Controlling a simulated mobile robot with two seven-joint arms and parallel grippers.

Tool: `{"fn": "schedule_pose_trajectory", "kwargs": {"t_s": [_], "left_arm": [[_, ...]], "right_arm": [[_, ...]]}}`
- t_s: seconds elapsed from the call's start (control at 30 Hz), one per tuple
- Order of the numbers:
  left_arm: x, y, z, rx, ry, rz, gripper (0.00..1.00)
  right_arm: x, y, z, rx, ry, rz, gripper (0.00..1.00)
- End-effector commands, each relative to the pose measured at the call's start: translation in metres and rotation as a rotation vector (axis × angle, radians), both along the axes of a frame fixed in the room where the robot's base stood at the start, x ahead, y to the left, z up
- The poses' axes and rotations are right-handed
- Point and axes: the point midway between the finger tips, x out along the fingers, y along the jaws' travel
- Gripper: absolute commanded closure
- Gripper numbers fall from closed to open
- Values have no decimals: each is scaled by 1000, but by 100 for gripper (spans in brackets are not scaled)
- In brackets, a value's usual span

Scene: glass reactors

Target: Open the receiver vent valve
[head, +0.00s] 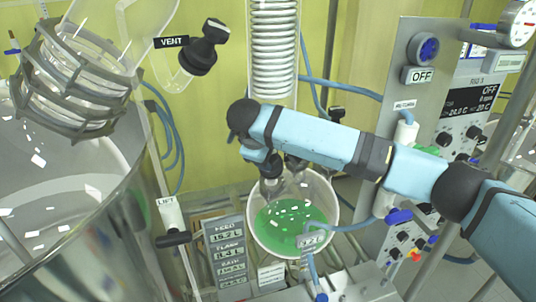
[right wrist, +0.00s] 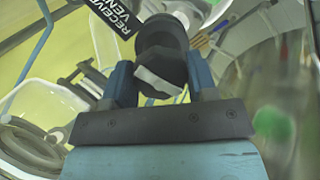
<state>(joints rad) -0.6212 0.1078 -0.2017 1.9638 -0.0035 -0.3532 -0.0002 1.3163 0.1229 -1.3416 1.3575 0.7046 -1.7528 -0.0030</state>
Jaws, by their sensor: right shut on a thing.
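In the head view, my right gripper (head: 262,158) is above the glass receiver (head: 328,188) with green liquid, and my wrist and forearm hide most of the valve. How far the knob is turned I cannot tell. My left gripper is not in view.
Another black valve (head: 205,47) with a VENT label (head: 171,42) is at the upper left. A large glass vessel (head: 75,190) fills the left side. A condenser coil (head: 274,50) hangs behind my arm. A control panel (head: 405,75) with switches stands at right.

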Motion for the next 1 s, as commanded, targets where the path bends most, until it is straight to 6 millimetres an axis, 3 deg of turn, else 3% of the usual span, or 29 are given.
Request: {"fn": "schedule_pose_trajectory", "kwargs": {"t_s": [1.0], "left_arm": [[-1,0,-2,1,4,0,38]], "right_arm": [[-1,0,0,-533,80,800,71]]}}
